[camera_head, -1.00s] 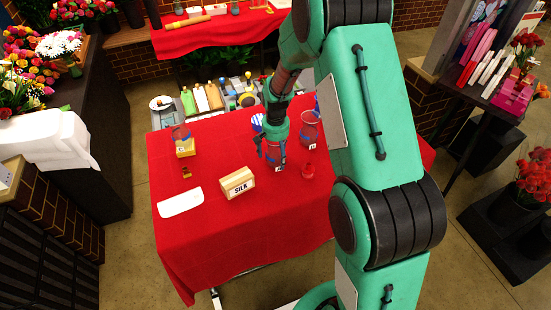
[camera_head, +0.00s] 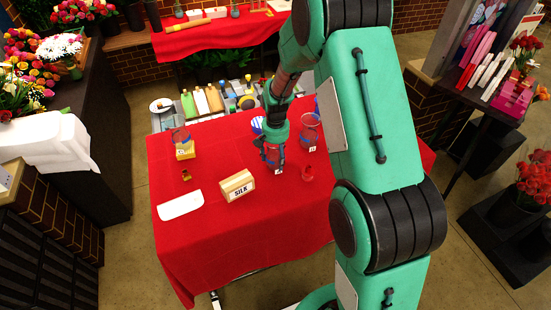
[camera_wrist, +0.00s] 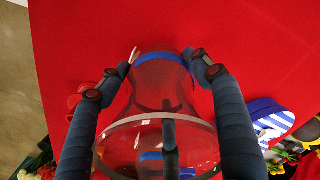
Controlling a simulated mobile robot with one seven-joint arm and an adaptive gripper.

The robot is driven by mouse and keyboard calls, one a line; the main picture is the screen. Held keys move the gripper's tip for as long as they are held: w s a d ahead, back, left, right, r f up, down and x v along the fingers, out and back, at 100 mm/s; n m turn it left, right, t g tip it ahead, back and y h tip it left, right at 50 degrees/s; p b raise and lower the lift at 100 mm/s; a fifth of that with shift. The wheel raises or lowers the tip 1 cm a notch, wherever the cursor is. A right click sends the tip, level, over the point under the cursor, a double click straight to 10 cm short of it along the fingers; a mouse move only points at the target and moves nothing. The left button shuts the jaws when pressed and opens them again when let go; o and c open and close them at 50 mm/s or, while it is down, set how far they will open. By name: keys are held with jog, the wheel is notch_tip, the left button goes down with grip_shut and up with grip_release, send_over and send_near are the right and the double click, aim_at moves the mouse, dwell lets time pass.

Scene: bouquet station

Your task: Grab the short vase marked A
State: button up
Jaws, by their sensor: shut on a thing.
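A clear glass vase with a blue band (camera_wrist: 160,100) is between the fingers of my gripper (camera_wrist: 168,72) in the wrist view, with its wide rim toward the camera. In the head view my gripper (camera_head: 272,158) is shut on this vase, over the red table, and hides much of it. A small white label (camera_head: 278,171) shows low on the vase; its letter is too small to read. I cannot tell whether the vase touches the table. A second glass vase (camera_head: 310,131) stands just to the right, and a third (camera_head: 181,136) is on a yellow block at the left.
A wooden box marked SILK (camera_head: 237,186) and a white sheet (camera_head: 181,205) lie to the left on the red table (camera_head: 235,235). A blue-and-white striped thing (camera_wrist: 270,120) is beside the vase. The table's front is clear.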

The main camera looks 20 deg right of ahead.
aim_at(276, 151)
jog(key=shift+r, duration=0.5)
notch_tip(276, 151, up, 3)
jog(key=shift+f, duration=0.1)
jog(key=s+a+r, duration=0.1)
jog(key=s, duration=1.4)
jog(key=shift+s+a, duration=0.35)
jog(key=shift+s, duration=0.05)
jog(key=shift+w+r, duration=0.1)
jog(key=shift+r, duration=0.05)
